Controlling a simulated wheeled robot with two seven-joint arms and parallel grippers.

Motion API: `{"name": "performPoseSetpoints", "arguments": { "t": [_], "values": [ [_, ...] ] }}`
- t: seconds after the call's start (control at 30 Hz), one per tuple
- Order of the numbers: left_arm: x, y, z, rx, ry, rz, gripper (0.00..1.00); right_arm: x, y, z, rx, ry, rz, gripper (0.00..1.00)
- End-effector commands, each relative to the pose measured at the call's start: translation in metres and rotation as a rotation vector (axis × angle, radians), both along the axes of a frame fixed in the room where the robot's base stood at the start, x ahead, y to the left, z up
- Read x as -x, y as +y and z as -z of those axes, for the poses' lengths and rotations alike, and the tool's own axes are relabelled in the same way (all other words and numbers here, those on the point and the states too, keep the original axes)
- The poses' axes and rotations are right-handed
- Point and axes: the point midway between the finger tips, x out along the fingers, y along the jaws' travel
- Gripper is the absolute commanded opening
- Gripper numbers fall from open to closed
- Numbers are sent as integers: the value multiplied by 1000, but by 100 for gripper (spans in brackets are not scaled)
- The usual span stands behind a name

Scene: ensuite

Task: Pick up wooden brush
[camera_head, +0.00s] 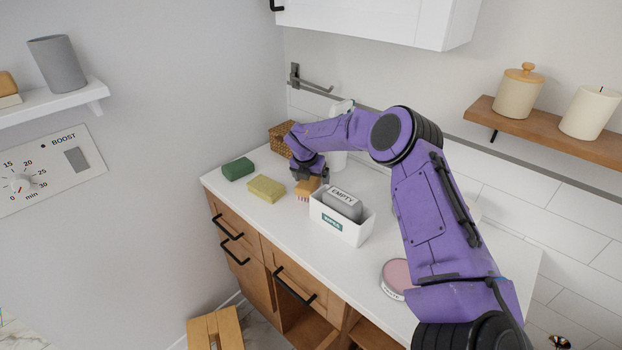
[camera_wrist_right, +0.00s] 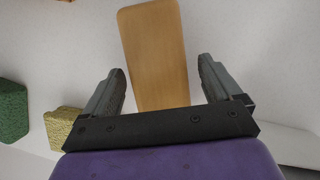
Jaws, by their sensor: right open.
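The wooden brush (camera_head: 306,188) lies on the white counter, its orange-brown wooden back up and pale and reddish bristles below. My right gripper (camera_head: 311,177) is over it and partly hides it. In the right wrist view the brush's flat wooden back (camera_wrist_right: 155,50) shows lengthwise between the two spread fingers of my right gripper (camera_wrist_right: 161,72). The near end of the brush is hidden behind the gripper's palm bar. The fingers are open, and I cannot tell how far above the brush they are. My left gripper is in neither view.
A white box (camera_head: 342,228) with a grey "EMPTY" container (camera_head: 343,203) stands close to the brush's right. A yellow sponge (camera_head: 266,188) and green sponge (camera_head: 238,169) lie to its left. A wicker basket (camera_head: 280,138) and white bottle (camera_head: 337,160) stand behind. A round pink-topped tin (camera_head: 396,278) is nearer.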

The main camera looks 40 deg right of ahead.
Motion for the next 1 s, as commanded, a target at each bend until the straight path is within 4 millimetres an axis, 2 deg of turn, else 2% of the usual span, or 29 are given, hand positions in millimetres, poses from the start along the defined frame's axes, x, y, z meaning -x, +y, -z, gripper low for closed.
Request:
{"name": "performPoseSetpoints", "arguments": {
  "t": [0.17,0.27,0.3,0.37,0.43,0.47,0.63,0.8,1.0],
  "values": [
    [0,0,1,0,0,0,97,0,0,1,0,-1,0,92],
    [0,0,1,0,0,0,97,0,0,1,0,0,0,62],
    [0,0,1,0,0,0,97,0,0,1,0,0,-1,49],
    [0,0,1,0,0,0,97,0,0,1,0,0,-1,32],
    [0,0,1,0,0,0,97,0,0,0,0,-1,0,32],
    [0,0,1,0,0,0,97,0,0,0,0,-1,0,26],
    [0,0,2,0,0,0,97,-1,1,0,0,-1,0,26],
    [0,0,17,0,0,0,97,-1,5,-4,-1,-4,-1,26],
    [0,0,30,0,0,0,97,-1,4,-42,0,-7,1,26]
  ]
}}
